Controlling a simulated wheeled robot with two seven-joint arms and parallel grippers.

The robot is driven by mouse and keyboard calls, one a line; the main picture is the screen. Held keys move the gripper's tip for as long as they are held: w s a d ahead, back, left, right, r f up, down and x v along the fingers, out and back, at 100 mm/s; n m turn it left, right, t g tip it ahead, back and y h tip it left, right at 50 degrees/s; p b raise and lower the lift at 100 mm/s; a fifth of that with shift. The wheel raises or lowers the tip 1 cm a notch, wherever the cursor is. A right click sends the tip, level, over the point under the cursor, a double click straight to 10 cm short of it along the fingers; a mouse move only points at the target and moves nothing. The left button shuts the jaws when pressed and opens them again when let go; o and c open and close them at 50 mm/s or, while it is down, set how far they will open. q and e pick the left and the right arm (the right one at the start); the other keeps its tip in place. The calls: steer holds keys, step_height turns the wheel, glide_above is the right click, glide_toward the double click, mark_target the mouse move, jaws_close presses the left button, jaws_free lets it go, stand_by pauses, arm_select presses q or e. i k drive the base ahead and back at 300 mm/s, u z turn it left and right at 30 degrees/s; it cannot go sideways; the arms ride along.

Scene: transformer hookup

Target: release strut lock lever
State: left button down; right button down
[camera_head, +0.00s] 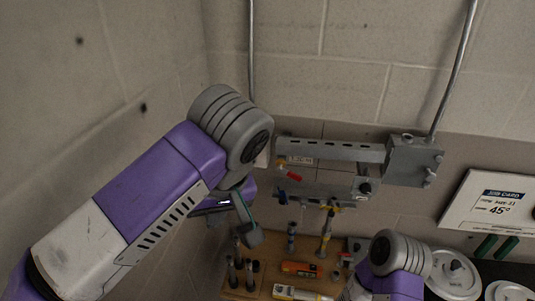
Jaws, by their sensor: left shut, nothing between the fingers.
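A grey slotted metal strut (340,151) runs along the back wall to a grey bracket box (412,160). A small red lever-like part (294,176) shows just under the strut's left end; I cannot tell for certain that it is the strut lock lever. My left gripper (250,235) is shut and empty, below and left of the red part and apart from it. My left forearm and wrist hide part of the wall beside the strut. My right arm shows at the bottom, but its gripper is out of view.
A wooden board (262,290) below holds several upright dark pegs and an orange item (300,268). A lower rail (325,190) with a yellow-topped post (326,232) sits under the strut. White round lids (455,275) and a job card (492,208) are at right.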

mark_target(292, 175)
steer(key=z, duration=0.3)
steer(key=i, duration=0.85)
steer(key=z, duration=0.75)
